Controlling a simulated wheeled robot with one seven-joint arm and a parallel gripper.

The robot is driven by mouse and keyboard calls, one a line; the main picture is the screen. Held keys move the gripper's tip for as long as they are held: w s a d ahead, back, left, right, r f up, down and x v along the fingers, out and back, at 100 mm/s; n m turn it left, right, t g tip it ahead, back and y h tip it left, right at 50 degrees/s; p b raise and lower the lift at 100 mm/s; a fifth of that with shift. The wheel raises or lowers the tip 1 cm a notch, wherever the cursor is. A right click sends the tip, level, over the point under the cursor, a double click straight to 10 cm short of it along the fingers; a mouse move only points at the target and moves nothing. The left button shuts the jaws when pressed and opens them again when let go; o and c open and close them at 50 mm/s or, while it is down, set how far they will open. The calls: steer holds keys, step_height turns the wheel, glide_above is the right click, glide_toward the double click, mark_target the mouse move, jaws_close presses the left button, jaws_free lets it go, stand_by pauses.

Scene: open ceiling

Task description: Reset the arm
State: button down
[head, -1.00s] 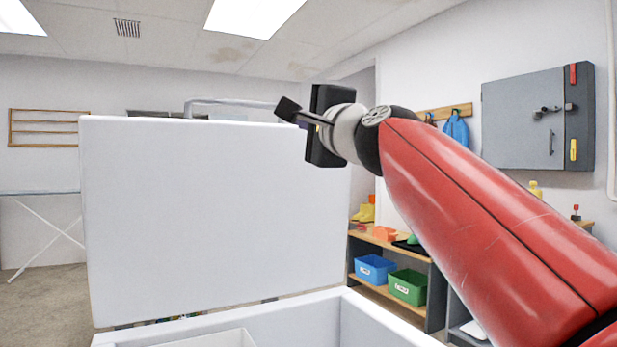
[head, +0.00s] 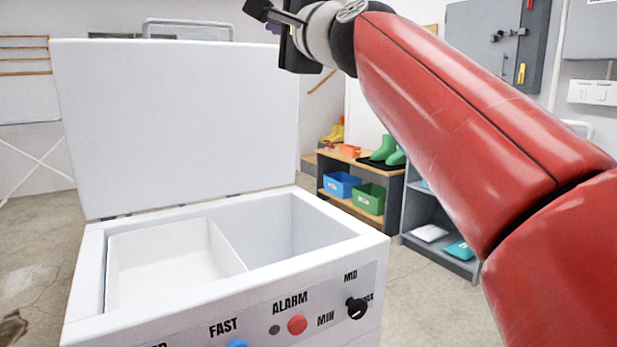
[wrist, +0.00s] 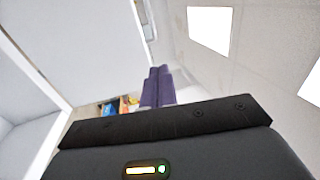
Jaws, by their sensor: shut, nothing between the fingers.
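My red arm reaches up from the lower right in the head view. My gripper (head: 262,14) is near the top edge, above and in front of the raised lid of a white chest, with part of it close to the picture's edge. In the wrist view, its purple fingers (wrist: 158,86) are together, with nothing between them. The gripper is apart from the chest.
The white chest (head: 88,262) stands open with its lid (head: 180,120) upright and a white bin (head: 165,255) inside. Its front has a red button (head: 297,324) and a black knob (head: 356,308). A shelf (head: 400,172) with boots and bins stands behind at right.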

steer(key=s+d+f+n+g+h+p, duration=0.1)
steer(key=s+d+f+n+g+h, duration=0.2)
steer(key=f, duration=0.8)
steer(key=s+d+f+n+g+h+p, duration=0.1)
steer(key=s+d+f+n+g+h, duration=0.2)
steer(key=f, duration=0.8)
steer(key=s+d+f+n+g+h, duration=0.1)
steer(key=s+d+f+n+g, duration=0.1)
steer(key=s+d+f, duration=0.2)
steer(key=s+d+f+n+g+h+p, duration=0.1)
steer(key=s+d+f, duration=0.4)
steer(key=f, duration=0.8)
steer(key=s+d+f+n+g+h, duration=0.2)
steer(key=s+d+f, duration=0.3)
steer(key=s+f, duration=0.4)
steer(key=shift+s+f+n+g+h, duration=0.15)
steer(key=shift+s+n+g+h, duration=0.2)
steer(key=shift+s+h, duration=0.2)
